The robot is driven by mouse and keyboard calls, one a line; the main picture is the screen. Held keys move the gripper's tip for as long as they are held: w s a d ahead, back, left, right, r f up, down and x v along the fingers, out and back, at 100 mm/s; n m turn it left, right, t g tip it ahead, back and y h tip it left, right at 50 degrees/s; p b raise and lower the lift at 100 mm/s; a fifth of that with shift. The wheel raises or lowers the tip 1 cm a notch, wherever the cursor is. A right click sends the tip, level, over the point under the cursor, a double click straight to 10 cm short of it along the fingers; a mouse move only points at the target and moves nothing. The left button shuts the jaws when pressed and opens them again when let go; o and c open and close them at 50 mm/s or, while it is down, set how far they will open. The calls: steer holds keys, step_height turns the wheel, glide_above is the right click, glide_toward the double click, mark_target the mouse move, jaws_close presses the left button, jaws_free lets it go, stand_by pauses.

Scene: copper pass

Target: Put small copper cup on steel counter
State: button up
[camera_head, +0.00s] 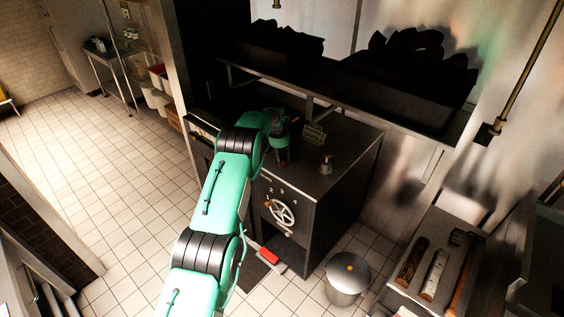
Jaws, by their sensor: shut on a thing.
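My gripper (283,150) is small and dark in the view, above the left part of a dark unit's top (350,150). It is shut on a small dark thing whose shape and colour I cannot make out. I cannot tell whether either is the small copper cup. A steel surface (408,291) at the lower right bears several long items.
A small sign (314,134) stands behind the copper-coloured piece. A dark shelf (420,134) runs above the unit's back. The unit's front has a handwheel (281,212). A round lidded bin (347,280) stands on the floor. A steel table (110,62) is far left.

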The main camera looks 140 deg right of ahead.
steer(key=shift+r, duration=1.5)
steer(key=shift+w+a+r, duration=0.1)
steer(key=shift+w, duration=0.05)
steer(key=w+a, duration=0.4)
steer(key=w, duration=0.2)
steer(key=w+a+r+b, duration=0.1)
steer(key=w+a, duration=0.3)
steer(key=w, duration=0.3)
steer(key=shift+w+r, duration=0.2)
